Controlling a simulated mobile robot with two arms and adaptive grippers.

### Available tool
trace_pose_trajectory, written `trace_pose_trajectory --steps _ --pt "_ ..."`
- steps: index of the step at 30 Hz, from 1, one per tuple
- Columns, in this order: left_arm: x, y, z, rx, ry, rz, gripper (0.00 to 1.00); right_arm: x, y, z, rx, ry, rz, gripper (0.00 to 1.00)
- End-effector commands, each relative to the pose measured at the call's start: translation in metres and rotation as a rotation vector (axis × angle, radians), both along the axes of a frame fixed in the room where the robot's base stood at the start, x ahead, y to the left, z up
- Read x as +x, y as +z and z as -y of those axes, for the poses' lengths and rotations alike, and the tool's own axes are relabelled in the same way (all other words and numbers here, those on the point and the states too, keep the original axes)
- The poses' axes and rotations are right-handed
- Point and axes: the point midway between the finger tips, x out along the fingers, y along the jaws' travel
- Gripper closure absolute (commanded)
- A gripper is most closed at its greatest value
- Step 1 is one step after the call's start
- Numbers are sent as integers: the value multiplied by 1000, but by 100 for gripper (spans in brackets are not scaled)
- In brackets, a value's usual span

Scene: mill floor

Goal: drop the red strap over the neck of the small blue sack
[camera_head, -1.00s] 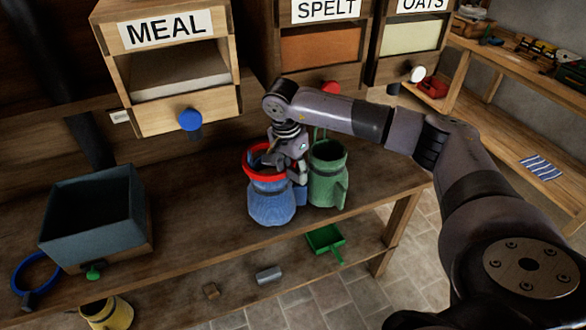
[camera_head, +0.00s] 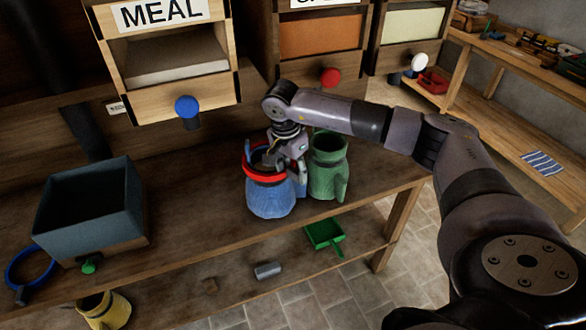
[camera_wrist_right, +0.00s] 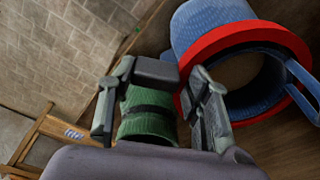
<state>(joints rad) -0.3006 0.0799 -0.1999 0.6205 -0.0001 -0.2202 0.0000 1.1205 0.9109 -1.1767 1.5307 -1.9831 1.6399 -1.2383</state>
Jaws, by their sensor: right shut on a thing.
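The small blue sack (camera_head: 270,200) stands upright on the bench, and its body also shows in the right wrist view (camera_wrist_right: 205,25). The red strap (camera_head: 264,179), a stiff ring, lies around the sack's neck, with blue parts of the top showing above it. It also shows in the right wrist view (camera_wrist_right: 245,38). My right gripper (camera_wrist_right: 158,75) is shut on the strap's dark grey block, beside the ring. In the head view my right gripper (camera_head: 290,155) hides part of the neck's far side. My left gripper is not in view.
A green sack (camera_head: 327,170) stands close to the right of the blue sack. A blue-grey bin (camera_head: 90,205) and a blue strap (camera_head: 12,268) are at left. A yellow sack (camera_head: 108,312) and green scoop (camera_head: 324,234) are lower down. The bench front between bin and sack is clear.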

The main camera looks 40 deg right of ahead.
Motion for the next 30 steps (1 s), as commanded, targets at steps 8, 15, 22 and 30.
trace_pose_trajectory --steps 8,15,22,30 --pt "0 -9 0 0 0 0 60 1 -12 -1 2 1 3 83" --pt "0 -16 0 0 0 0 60 0 -23 -1 2 3 -2 83" --pt "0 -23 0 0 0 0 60 -2 -34 -2 3 5 -9 83" --pt "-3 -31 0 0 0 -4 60 -2 -43 -3 4 6 -8 83"
